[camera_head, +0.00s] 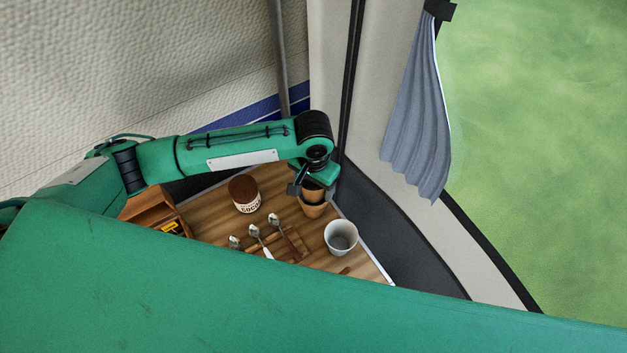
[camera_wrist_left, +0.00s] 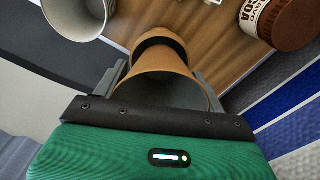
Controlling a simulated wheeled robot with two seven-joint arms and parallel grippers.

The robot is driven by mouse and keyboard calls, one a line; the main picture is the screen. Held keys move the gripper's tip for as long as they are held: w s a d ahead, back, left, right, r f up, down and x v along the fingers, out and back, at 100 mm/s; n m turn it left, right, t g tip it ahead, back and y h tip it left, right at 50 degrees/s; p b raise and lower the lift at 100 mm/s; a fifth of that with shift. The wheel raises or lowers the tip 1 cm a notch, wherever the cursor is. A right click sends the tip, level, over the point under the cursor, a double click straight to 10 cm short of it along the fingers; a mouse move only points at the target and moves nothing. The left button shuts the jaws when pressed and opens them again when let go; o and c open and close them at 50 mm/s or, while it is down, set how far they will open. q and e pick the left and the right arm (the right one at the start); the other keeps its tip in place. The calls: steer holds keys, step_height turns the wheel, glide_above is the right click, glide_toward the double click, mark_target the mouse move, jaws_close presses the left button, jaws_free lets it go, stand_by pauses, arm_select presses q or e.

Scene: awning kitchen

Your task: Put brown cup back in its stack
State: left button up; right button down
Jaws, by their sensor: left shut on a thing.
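My left gripper (camera_head: 311,189) is shut on a brown cup (camera_head: 313,197) over the wooden counter. In the left wrist view the held brown cup (camera_wrist_left: 160,77) lies between the two fingers, its wide mouth towards the camera. Another brown cup (camera_head: 313,211) stands on the counter directly beneath it. This lower cup also shows in the left wrist view (camera_wrist_left: 158,37), with its rim around the held cup's narrow end. The two look in line, but I cannot tell whether the held cup is fully seated. My right gripper is not in view.
A white cup (camera_head: 341,237) stands close by on the right. A cocoa jar (camera_head: 244,194) stands to the left. Several spoons (camera_head: 255,236) lie on a wooden rest in front. A wooden box (camera_head: 157,213) is at the left, and the window wall is close on the right.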

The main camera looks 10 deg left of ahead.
arm_select(q)
steer(key=shift+f, duration=0.35)
steer(key=o, duration=0.9)
steer(key=shift+o, duration=0.2)
steer(key=shift+r, duration=0.3)
step_height(320, 180, up, 13)
steer(key=b, duration=0.2)
steer(key=shift+f+b, duration=0.15)
steer(key=shift+b, duration=0.15)
